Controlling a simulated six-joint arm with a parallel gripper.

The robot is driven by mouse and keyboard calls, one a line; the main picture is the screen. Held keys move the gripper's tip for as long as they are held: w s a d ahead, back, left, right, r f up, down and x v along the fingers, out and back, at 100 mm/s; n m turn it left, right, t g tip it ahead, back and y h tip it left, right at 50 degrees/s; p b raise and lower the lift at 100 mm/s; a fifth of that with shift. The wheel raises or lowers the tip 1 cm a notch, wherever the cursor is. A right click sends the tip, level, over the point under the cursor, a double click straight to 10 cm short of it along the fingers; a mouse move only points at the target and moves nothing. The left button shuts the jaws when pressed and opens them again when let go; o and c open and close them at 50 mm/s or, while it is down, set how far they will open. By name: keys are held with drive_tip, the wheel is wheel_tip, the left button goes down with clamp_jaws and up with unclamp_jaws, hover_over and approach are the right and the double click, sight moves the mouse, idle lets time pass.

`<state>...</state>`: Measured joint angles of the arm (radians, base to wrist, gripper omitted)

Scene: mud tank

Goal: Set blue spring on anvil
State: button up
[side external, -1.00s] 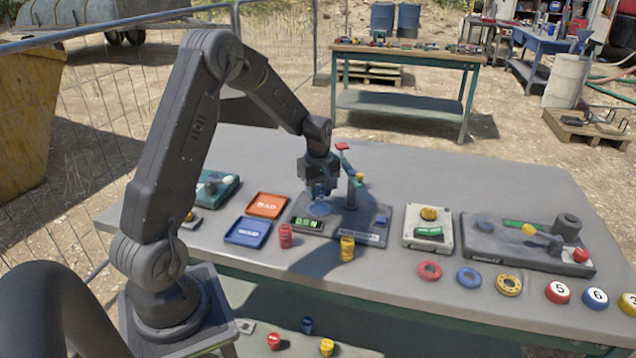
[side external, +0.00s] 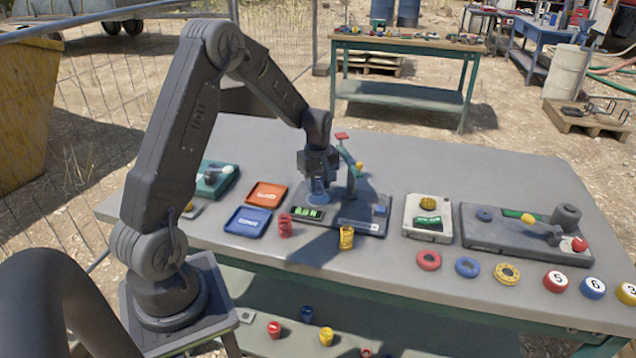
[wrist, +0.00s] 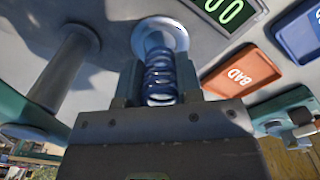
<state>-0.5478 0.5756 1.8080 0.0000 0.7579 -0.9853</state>
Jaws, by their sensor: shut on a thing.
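The blue spring (wrist: 160,78) stands upright between the two jaws of my gripper (side external: 318,192) in the wrist view. My gripper is shut on it. The jaws (wrist: 158,88) grip its sides. The anvil, a round pale disc (wrist: 163,32), lies beyond the spring's far end, in line with it. The spring's end overlaps the disc in the wrist view, but I cannot tell whether it touches. In the side view the spring (side external: 318,198) shows low under my gripper, over the anvil (side external: 311,213) of the tester.
The tester's column and lever (side external: 351,172) stand close right of my gripper. Its green display (side external: 306,213) is in front. An orange BAD tray (side external: 266,195) and a blue tray (side external: 248,222) lie left. A red spring (side external: 285,226) and a yellow spring (side external: 347,238) stand in front.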

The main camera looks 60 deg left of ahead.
drive_tip(key=shift+f, duration=1.05)
idle(0.5)
drive_tip(key=o, duration=1)
drive_tip(key=shift+o, duration=0.4)
drive_tip(key=o, duration=0.3)
drive_tip(key=shift+r, duration=3.7)
